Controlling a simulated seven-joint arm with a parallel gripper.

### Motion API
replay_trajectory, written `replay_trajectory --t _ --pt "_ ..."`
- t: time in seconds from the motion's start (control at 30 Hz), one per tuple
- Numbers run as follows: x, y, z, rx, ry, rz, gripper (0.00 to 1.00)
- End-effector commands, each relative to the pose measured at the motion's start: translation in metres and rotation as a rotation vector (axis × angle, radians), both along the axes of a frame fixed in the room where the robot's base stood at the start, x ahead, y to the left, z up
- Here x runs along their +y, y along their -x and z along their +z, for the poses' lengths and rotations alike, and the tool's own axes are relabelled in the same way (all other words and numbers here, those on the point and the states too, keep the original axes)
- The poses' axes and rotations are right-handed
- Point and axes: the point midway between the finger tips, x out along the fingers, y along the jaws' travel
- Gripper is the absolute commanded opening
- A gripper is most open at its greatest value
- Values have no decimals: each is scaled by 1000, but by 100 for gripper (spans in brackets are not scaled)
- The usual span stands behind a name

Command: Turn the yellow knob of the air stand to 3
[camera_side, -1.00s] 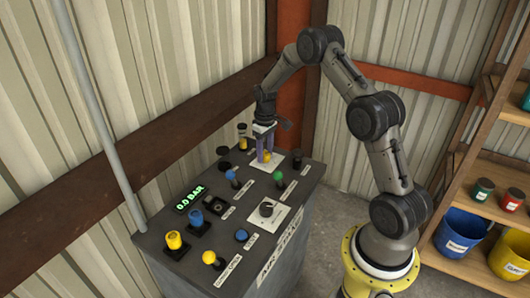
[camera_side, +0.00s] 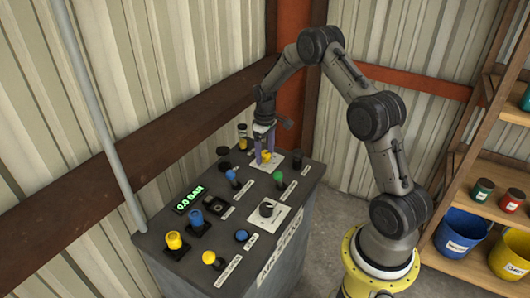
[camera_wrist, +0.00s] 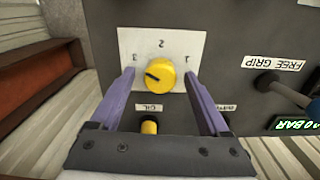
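The yellow knob (camera_wrist: 161,76) sits on a white plate (camera_wrist: 130,42) marked 1, 2 and 3, seen upside down in the wrist view. Its dark pointer line points left and slightly up, toward the mark at the left that looks like 3. My gripper (camera_wrist: 160,74) is open, with one purple finger on each side of the knob and a gap on both sides. In the side view the knob (camera_side: 266,156) shows between the fingers of my gripper (camera_side: 263,159) at the stand's far end.
The air stand top (camera_side: 190,262) carries several other controls, among them a dark knob (camera_side: 267,208) on a white plate, a green one (camera_side: 279,176) and blue ones. A display (camera_side: 188,199) reads 0.0 BAR.

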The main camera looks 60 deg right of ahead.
Motion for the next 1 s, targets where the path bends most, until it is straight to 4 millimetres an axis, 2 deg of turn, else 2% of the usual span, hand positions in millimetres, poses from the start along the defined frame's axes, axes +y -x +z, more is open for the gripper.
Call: replay_trajectory --t 0.23,0.37,0.47,0.8,1.0 --pt "0 0 0 1 0 -1 79" --pt "0 0 11 -2 1 -1 79" --pt "0 -1 27 -3 1 -1 79" --pt "0 -1 100 -3 2 -1 79" --pt "0 0 128 -1 1 0 79"
